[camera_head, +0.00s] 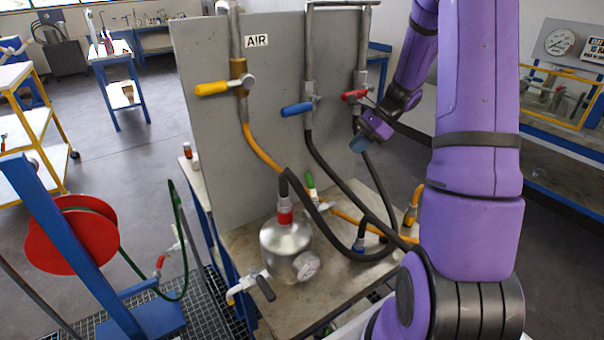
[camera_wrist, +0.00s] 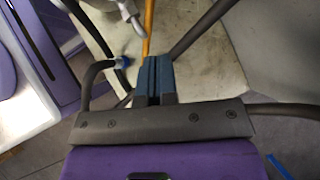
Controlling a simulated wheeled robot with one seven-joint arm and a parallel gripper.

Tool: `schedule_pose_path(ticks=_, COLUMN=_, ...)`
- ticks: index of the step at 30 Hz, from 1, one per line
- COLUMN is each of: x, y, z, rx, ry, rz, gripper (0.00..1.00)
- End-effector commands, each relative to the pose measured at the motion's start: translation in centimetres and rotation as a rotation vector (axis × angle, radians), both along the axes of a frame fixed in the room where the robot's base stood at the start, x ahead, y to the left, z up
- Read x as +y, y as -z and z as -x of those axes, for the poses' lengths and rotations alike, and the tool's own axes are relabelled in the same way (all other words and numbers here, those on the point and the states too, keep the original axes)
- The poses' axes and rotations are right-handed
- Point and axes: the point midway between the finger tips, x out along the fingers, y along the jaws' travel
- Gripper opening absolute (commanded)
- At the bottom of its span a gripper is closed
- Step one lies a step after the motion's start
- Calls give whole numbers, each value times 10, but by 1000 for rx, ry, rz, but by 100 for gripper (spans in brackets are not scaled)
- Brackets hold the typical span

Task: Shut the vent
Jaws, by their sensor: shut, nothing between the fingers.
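A silver flanged vessel (camera_head: 284,243) stands on the bench with a red collar and hose on top, and a gauge (camera_head: 306,266) on its side. A black-handled valve (camera_head: 264,288) with a bent spout sits at its lower left. On the grey panel are a yellow lever (camera_head: 212,89), level under the AIR sign, a blue lever (camera_head: 297,109) and a red lever (camera_head: 354,96). A green-handled valve (camera_head: 310,182) stands behind the vessel. No label marks which is the vent. My gripper (camera_head: 359,145) is shut and empty, below the red lever; its fingers (camera_wrist: 154,75) touch each other in the wrist view.
Dark hoses (camera_head: 325,205) loop from the panel over the bench (camera_head: 290,312). An orange hose (camera_head: 350,217) crosses behind them; it shows beyond my fingers in the wrist view (camera_wrist: 149,22). A red hose reel (camera_head: 70,240) stands at left. My arm hides the bench's right side.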

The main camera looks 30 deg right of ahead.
Motion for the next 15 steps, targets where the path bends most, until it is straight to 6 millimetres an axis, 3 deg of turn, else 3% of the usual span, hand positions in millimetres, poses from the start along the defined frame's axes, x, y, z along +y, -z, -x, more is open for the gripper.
schedule_pose_path(ticks=5, x=5, y=10, z=-1, rx=5, ry=18, rz=-10, gripper=0)
schedule_pose_path(ticks=15, x=41, y=56, z=-13, rx=6, ry=12, rz=-10, gripper=0)
